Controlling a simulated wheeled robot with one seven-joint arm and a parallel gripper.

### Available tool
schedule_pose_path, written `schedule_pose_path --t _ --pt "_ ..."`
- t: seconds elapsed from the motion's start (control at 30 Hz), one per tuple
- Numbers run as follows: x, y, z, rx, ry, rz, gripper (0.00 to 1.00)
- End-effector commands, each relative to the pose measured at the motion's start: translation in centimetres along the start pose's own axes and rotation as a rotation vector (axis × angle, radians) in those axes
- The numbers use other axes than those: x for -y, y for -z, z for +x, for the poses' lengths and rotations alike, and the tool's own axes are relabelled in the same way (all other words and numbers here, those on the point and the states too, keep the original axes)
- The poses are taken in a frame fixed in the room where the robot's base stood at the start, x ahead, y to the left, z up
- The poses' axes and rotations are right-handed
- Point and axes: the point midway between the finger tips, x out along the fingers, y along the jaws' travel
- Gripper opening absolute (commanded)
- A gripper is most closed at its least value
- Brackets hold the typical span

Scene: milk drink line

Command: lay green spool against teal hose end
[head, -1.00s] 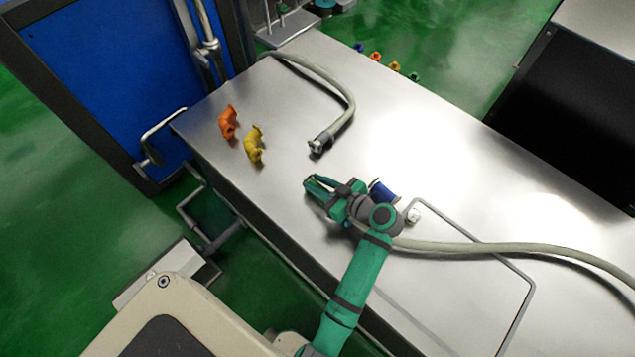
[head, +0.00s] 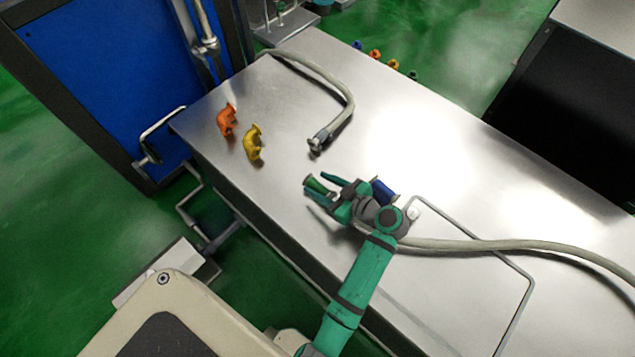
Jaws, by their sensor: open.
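My gripper (head: 315,183) is above the near part of the steel table, its fingers spread and pointing left. The green spool (head: 319,186) shows between the fingers, its flanged end at the tips; I cannot tell whether it touches the table or a finger. A grey hose end (head: 316,145) lies apart, just beyond the fingertips. The second hose (head: 450,245) runs from the right towards my wrist, and its end is hidden behind my gripper. I see no clear teal on either hose, so I cannot tell which end is the teal one.
A blue spool (head: 383,192) shows right beside my wrist. An orange elbow piece (head: 227,120) and a yellow one (head: 253,143) lie at the table's left. A bent metal rod (head: 515,325) lies at the right.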

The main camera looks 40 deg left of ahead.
Motion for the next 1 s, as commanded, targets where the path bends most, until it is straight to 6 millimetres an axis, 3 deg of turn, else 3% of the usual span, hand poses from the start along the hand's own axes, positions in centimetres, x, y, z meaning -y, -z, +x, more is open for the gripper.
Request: schedule_pose_path --t 0.2,0.43,0.63,1.0 --pt "-0.1 0.0 -4.3 0.000 -0.004 -0.001 0.47" --pt "-0.2 -0.1 -7.9 0.000 -0.005 0.000 0.47" --pt "-0.1 0.0 -9.0 0.000 -0.002 0.000 0.47" --pt "-0.1 0.0 -9.1 0.000 -0.002 0.000 0.47"
